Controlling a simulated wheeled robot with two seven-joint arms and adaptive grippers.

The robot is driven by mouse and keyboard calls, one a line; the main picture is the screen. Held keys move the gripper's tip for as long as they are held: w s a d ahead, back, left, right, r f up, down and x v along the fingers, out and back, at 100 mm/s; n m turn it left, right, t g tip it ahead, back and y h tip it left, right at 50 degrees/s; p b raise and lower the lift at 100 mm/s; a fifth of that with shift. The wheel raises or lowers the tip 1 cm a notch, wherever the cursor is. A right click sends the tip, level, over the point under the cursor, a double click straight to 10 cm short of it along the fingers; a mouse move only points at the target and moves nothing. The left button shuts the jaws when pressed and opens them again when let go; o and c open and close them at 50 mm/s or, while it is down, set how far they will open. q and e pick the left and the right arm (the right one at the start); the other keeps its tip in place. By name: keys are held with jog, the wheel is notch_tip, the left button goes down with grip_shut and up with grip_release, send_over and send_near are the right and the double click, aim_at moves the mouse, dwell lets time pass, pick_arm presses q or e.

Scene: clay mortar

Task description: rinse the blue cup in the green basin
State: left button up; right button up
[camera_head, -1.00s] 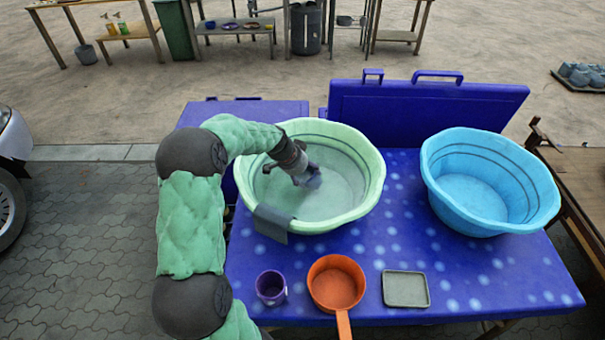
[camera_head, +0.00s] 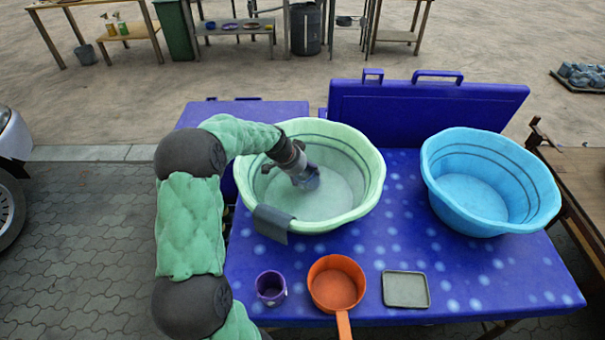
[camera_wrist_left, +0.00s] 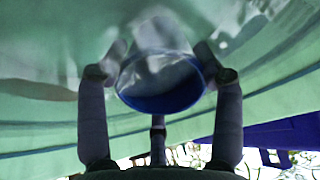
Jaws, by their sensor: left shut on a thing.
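The green basin (camera_head: 368,205) stands on the left part of the blue table. My left gripper (camera_head: 305,175) reaches down inside it from the left. It is shut on the blue cup (camera_head: 312,180), which is small and partly hidden by the gripper in the head view. In the left wrist view the cup's blue rim (camera_wrist_left: 165,105) shows between the fingers of my left gripper (camera_wrist_left: 160,80), with the pale green basin wall around it. The cup is low in the basin; I cannot tell if it touches the bottom. My right gripper is not in view.
A grey cloth (camera_head: 271,222) hangs over the basin's front rim. A light blue basin (camera_head: 490,182) stands on the right. A purple mug (camera_head: 270,287), an orange pan (camera_head: 335,288) and a grey tray (camera_head: 406,289) line the front of the table (camera_head: 480,275).

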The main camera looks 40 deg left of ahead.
pick_arm(q)
jog(key=shift+w+d, duration=0.5)
jog(key=shift+d, duration=0.05)
jog(key=shift+s+a, duration=0.85)
jog(key=shift+a, duration=0.15)
jog(key=shift+w+d, duration=0.45)
jog(key=shift+d, duration=0.05)
notch_tip(320, 180, up, 20)
jog(key=p, duration=1.1)
jog(key=shift+s+f, duration=0.15)
dwell(1.1)
